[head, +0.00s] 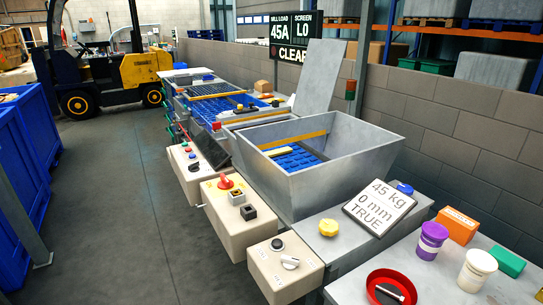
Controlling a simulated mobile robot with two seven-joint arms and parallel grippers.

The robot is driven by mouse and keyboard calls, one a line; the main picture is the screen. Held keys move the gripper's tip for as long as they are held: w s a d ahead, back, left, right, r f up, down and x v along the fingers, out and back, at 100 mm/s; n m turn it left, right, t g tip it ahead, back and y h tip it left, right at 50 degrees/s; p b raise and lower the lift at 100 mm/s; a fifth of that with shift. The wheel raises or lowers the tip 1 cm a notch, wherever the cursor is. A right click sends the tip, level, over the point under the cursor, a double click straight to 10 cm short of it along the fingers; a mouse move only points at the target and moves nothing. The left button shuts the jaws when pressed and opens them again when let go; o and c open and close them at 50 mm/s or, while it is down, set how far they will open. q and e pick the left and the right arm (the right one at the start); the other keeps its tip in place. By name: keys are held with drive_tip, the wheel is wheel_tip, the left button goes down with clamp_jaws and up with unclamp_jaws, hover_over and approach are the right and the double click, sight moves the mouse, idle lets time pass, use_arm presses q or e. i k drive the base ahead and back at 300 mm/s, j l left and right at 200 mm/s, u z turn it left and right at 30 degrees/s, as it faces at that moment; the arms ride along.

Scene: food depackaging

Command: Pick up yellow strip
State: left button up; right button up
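A yellow strip (293,140) lies along the far left inside of the grey metal hopper (345,168). A shorter pale yellow piece (278,152) lies just in front of it, beside a blue grid (298,160) low in the hopper. Another thin yellow strip (216,96) lies across the blue screen bed farther back. I cannot tell which of these is the task's strip. Neither of my grippers is in view.
Control boxes (285,268) with knobs line the hopper's near left side. A sign plate (379,208) and a yellow knob (328,228) are in front. A forklift (110,70) stands behind.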

sight(280, 152)
drive_tip(key=z, duration=0.7)
drive_tip(key=i+j+z, duration=0.2)
drive_tip(key=j+z, duration=0.2)
drive_tip(key=j, duration=0.2)
drive_tip(key=i+j+z, duration=0.1)
drive_tip(key=j+z, duration=0.35)
drive_tip(key=j, duration=0.2)
drive_tip(key=j+z, duration=0.4)
drive_tip(key=j, duration=0.25)
